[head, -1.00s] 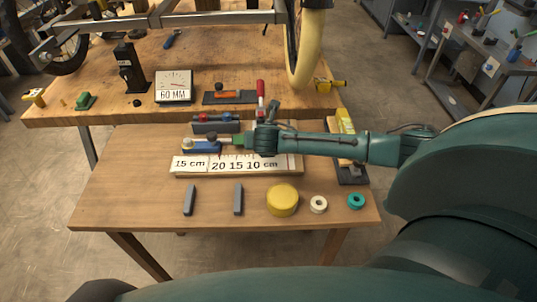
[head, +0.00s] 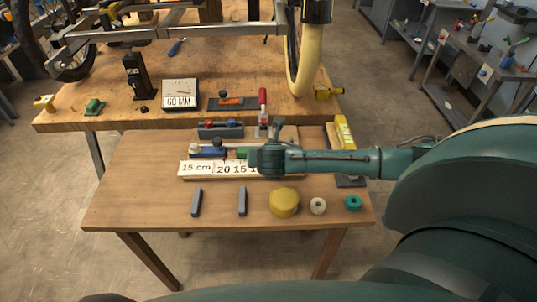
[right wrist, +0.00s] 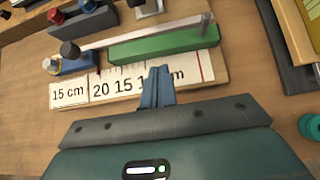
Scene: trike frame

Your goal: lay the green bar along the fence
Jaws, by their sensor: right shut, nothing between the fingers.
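The green bar (right wrist: 165,43) lies on the white measuring board (right wrist: 68,95) in the right wrist view. A pale strip that looks like the fence (right wrist: 130,36) runs along its far side. I cannot tell whether bar and strip touch along their length. In the head view only the bar's left end (head: 242,153) shows clearly; my arm hides much of the rest. My right gripper (right wrist: 157,85) is shut and empty, its fingertips just on the near side of the bar, over the board. In the head view its fingers are hidden. My left gripper is not in view.
A blue block with a dark knob (head: 208,150) stands at the board's left end. A red-handled clamp (head: 263,108) stands behind. Two grey bars (head: 242,201), a yellow disc (head: 285,202) and two rings lie in front. The table's front left is clear.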

